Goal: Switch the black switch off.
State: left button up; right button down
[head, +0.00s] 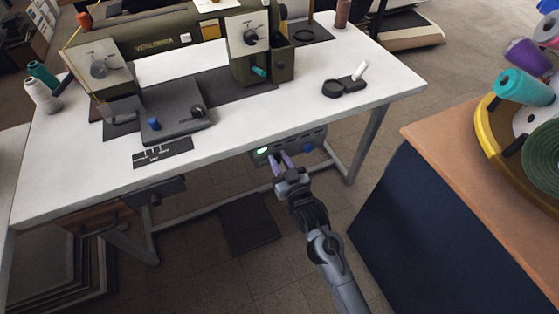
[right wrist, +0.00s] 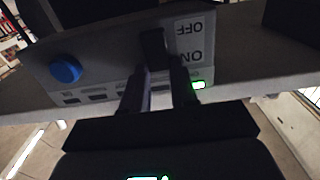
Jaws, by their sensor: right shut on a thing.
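The black switch (right wrist: 153,48) sits on a grey control box (head: 316,141) under the front edge of the white table. In the right wrist view it stands beside a white label (right wrist: 190,42) with OFF and ON, both upside down. A small green lamp (right wrist: 198,85) near ON is lit; its glow also shows in the head view (head: 262,150). My right gripper (head: 281,160) is at the box, its two fingers (right wrist: 158,72) shut on the black switch. The fingers hide part of the switch, so I cannot tell its position. My left gripper is out of view.
A blue knob (right wrist: 65,71) sticks out of the box beside the switch. Above is the white table (head: 225,125) with an olive sewing machine (head: 165,45). A table leg (head: 368,143) stands right of the box. A navy-sided counter (head: 430,215) is at the right.

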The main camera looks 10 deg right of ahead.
jog(key=shift+s+f+t+b, duration=0.15)
jog(key=shift+f+t+b, duration=0.3)
jog(key=shift+t+b, duration=0.25)
jog(key=shift+t+y+b, duration=0.3)
jog(key=shift+t+b, duration=0.1)
jog(key=shift+t, duration=0.2)
jog(key=c, duration=0.9)
grip_release()
jog(key=shift+s, duration=0.1)
